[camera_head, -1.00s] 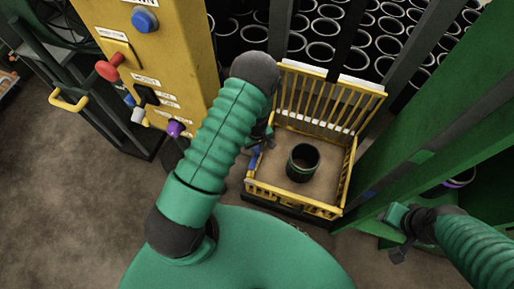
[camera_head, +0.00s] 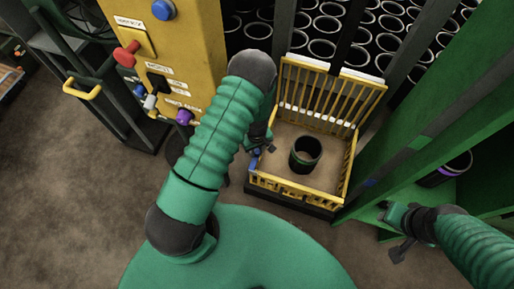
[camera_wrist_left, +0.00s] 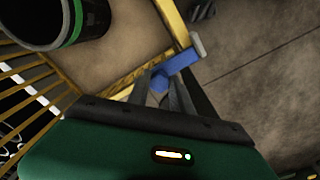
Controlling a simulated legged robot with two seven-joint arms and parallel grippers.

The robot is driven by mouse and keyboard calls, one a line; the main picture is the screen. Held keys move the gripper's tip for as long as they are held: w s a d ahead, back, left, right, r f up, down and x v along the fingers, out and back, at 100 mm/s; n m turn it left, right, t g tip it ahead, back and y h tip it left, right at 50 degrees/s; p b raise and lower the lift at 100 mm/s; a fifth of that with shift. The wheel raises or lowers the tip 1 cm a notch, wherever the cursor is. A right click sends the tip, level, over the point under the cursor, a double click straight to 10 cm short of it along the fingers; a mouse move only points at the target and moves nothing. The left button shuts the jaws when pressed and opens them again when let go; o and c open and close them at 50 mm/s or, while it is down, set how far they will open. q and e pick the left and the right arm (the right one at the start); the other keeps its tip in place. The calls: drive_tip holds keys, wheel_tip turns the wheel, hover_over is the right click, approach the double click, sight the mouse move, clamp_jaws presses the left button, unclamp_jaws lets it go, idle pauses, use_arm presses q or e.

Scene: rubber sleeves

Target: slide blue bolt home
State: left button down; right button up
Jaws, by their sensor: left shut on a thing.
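The blue bolt (camera_head: 254,160) is at the left front corner of a yellow barred cage (camera_head: 290,188). In the left wrist view the blue bolt (camera_wrist_left: 178,65) lies across a yellow rail, with a pale piece at its upper right end. My left gripper (camera_wrist_left: 165,92) is shut on the blue bolt, its fingers on either side of the bolt's lower left part. In the head view my left gripper (camera_head: 262,150) is small and partly hidden by my arm. My right gripper (camera_head: 393,228) appears open and empty at the lower right, beside a green frame.
A black sleeve with a green band (camera_head: 305,155) stands inside the cage. A yellow control panel (camera_head: 185,50) with coloured knobs is at the left. Many dark sleeves (camera_head: 322,48) fill the back. A green machine frame (camera_head: 440,115) stands at the right.

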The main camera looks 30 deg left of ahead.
sight(256, 152)
use_arm(q)
drive_tip(key=shift+s+d, duration=0.25)
drive_tip(key=shift+s, duration=0.15)
drive_tip(key=shift+w, duration=0.1)
drive_tip(key=c, duration=1.6)
unclamp_jaws()
drive_tip(key=shift+f, duration=0.1)
drive_tip(key=o, duration=0.5)
drive_tip(key=shift+a, duration=0.15)
drive_tip(key=shift+c, duration=0.2)
drive_tip(key=shift+w, duration=0.1)
wheel_tip(256, 152, up, 17)
drive_tip(key=p, duration=0.4)
drive_tip(key=shift+f, duration=0.15)
drive_tip(key=shift+w+a, duration=0.1)
